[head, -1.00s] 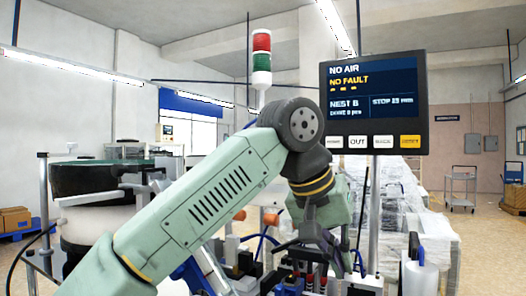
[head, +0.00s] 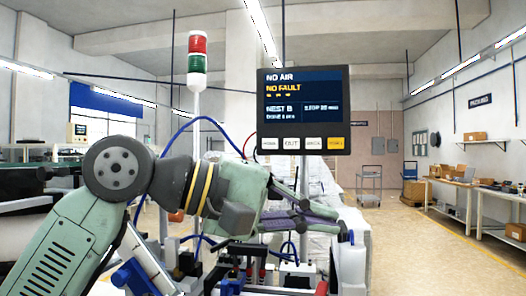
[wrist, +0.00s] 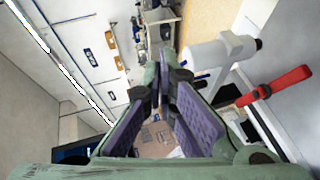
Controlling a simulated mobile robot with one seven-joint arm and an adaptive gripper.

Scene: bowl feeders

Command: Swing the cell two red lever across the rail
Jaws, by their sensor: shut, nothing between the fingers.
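A red lever (wrist: 275,86) shows in the wrist view, to the right of my fingers, lying slantwise beside a pale rail-like edge. I cannot tell from this view which cell it belongs to. My gripper (wrist: 163,84) has its purple-padded fingers drawn together at the tips with nothing between them, apart from the lever. In the head view my gripper (head: 303,206) points to the right, above the bench fixtures. A small red part (head: 321,288) shows low in the head view below it; I cannot tell whether it is the same lever.
A screen (head: 302,110) reading NO AIR and NO FAULT stands behind my gripper. A red and green signal tower (head: 197,60) stands to its left. Open floor (head: 425,235) lies to the right.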

